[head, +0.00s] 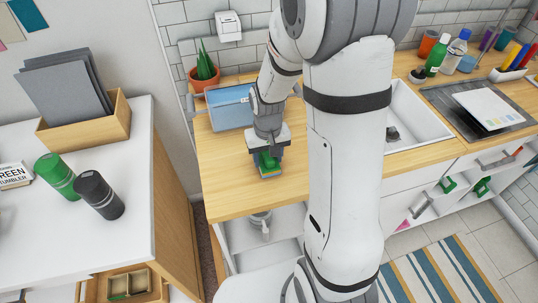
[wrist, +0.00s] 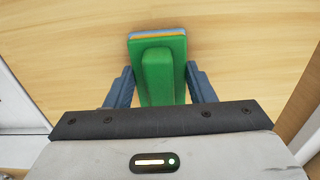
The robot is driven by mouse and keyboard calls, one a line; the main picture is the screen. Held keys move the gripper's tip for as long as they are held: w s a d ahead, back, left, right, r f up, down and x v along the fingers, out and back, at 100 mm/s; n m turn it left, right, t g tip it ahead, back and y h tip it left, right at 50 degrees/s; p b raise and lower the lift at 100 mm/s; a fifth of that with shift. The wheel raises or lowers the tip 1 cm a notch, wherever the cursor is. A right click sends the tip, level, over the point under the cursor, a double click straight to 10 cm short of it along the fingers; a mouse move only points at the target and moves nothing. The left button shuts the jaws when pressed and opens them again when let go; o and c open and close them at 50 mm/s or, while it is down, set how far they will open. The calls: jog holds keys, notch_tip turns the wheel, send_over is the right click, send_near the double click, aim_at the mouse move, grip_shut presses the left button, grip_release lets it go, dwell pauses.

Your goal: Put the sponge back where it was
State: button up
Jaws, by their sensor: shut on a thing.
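The sponge (head: 270,172) is a small block with green, yellow and blue layers, under my gripper (head: 267,155) at the near part of the wooden counter. In the wrist view the sponge (wrist: 158,50) shows a green raised strip running toward my palm. The two blue-grey fingers of my gripper (wrist: 160,78) stand on either side of it, shut on it. The sponge is on or just above the wood; I cannot tell which. The near end of the sponge is hidden by my gripper.
A blue tub (head: 229,108) and a potted plant (head: 204,72) stand behind on the wooden counter (head: 222,165). A sink (head: 415,118) lies to the right, partly behind my arm. The counter left of the sponge is bare. A white table (head: 120,150) with tumblers is at left.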

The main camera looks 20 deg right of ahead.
jog(key=shift+f, duration=0.1)
jog(key=o, duration=1)
jog(key=shift+c, duration=0.2)
notch_tip(320, 180, up, 11)
jog(key=shift+r+b, duration=0.1)
jog(key=shift+b, duration=0.35)
jog(key=s+r+t, duration=0.1)
jog(key=s+r, duration=0.2)
jog(key=s, duration=0.4)
jog(key=s+r+t, duration=0.2)
jog(key=s+r, duration=0.1)
jog(key=s, duration=0.4)
jog(key=shift+d, duration=0.35)
